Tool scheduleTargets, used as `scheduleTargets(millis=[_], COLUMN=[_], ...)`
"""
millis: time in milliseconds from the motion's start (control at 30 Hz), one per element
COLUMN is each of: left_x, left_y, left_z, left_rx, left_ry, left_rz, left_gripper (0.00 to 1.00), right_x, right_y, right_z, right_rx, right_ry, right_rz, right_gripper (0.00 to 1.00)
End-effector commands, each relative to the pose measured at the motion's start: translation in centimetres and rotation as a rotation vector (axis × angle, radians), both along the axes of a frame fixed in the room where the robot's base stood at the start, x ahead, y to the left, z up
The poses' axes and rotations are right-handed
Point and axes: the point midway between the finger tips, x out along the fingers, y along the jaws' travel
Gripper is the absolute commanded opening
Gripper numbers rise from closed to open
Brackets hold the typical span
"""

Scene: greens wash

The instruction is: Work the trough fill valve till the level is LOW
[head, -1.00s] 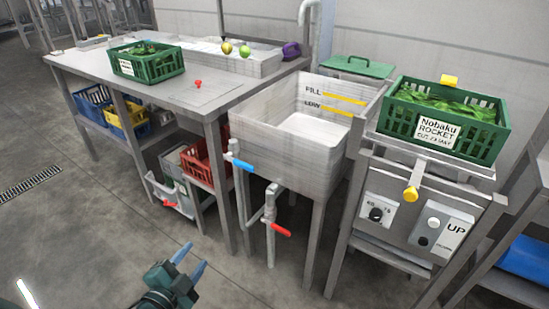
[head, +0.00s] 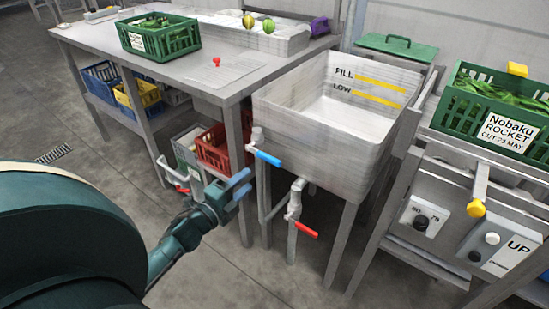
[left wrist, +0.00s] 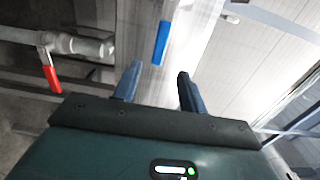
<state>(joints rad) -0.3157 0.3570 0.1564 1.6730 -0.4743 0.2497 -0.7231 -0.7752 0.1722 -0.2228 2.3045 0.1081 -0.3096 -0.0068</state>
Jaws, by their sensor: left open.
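The pale trough (head: 330,150) has FILL and LOW marks with yellow lines on its inner back wall (head: 370,83). I cannot make out a water level. A valve with a blue handle (head: 265,157) is on a pipe at the trough's left front corner. A valve with a red handle (head: 304,230) is on the pipe under the trough. My left gripper (head: 240,185) is open and empty, a little below and left of the blue handle. In the left wrist view the blue handle (left wrist: 161,43) lies ahead, beyond the gap between the fingers (left wrist: 158,82). My right gripper is out of view.
A steel table (head: 215,75) with a green crate (head: 158,38) stands left of the trough. A red crate (head: 215,150) is below it. At right is a panel unit (head: 455,215) with a yellow-tipped lever (head: 476,207) and a green crate of rocket (head: 465,115). Another red handle (left wrist: 50,75) shows at left in the wrist view.

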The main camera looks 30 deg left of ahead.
Motion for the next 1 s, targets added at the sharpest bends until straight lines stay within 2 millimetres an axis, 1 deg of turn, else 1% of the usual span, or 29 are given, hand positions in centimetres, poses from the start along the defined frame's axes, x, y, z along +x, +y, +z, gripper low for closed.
scheduleTargets(millis=[33,300,400,500,600,700,1000], left_x=[1.0,6.7,8.5,10.0,11.0,11.6,11.8], left_y=[-0.1,-0.5,-0.6,-0.8,-0.8,-0.9,-1.0], left_z=[0.1,0.2,0.1,0.0,0.0,0.0,0.0], left_rx=[0.001,-0.001,-0.002,-0.002,-0.002,-0.002,-0.002], left_ry=[-0.004,-0.004,-0.002,-0.001,-0.001,0.000,0.001], left_rz=[-0.001,0.000,0.001,0.000,0.001,0.000,0.000], left_gripper=[0.42,0.42,0.42,0.42,0.42,0.42,0.42], right_x=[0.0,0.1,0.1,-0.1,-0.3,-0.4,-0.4], right_y=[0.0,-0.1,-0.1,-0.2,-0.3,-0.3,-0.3], right_z=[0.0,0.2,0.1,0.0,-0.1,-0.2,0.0], right_rx=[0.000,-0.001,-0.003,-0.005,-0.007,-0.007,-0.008], right_ry=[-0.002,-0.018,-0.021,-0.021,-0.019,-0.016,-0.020], right_rz=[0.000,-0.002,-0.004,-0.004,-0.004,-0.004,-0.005], right_gripper=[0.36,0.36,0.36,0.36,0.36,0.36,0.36])
